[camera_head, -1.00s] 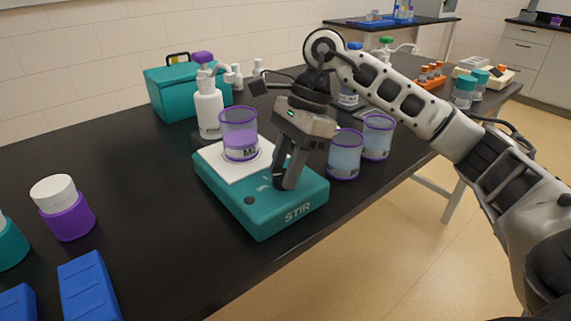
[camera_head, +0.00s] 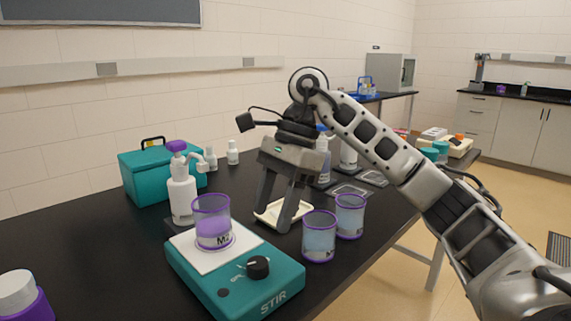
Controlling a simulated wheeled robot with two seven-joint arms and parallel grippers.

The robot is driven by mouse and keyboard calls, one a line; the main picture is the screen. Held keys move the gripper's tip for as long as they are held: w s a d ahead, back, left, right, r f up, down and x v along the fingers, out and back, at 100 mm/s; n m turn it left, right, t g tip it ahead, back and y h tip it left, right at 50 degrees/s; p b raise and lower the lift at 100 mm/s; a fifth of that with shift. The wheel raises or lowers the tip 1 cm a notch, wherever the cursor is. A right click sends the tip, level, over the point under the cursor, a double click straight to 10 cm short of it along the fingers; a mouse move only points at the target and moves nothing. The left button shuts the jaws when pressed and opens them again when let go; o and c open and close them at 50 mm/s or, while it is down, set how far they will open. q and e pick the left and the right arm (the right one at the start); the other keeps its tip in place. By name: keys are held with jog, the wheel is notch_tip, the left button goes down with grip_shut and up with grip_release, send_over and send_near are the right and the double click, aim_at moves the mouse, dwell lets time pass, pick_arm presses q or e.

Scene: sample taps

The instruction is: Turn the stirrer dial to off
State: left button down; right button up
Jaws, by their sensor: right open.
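The teal stirrer (camera_head: 230,284) with a white top plate stands near the table's front edge. Its black dial (camera_head: 257,267) is on the front panel, uncovered, with a pale pointer line on it. My left gripper is not in view.
Two purple-rimmed beakers (camera_head: 319,238) (camera_head: 349,217) with bluish liquid stand right of the stirrer. A white pump bottle (camera_head: 181,199) and teal box (camera_head: 150,180) stand behind left. A pale tray (camera_head: 265,212) lies behind my gripper. The table's left part (camera_head: 80,240) is mostly clear.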

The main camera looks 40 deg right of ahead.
pick_arm(q)
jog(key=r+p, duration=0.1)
jog(key=p, duration=0.1)
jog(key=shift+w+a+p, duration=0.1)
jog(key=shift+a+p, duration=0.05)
jog(key=shift+p, duration=0.15)
pick_arm(e)
jog(key=v, duration=0.7)
jog(key=shift+r, duration=0.25)
jog(key=shift+d, duration=0.1)
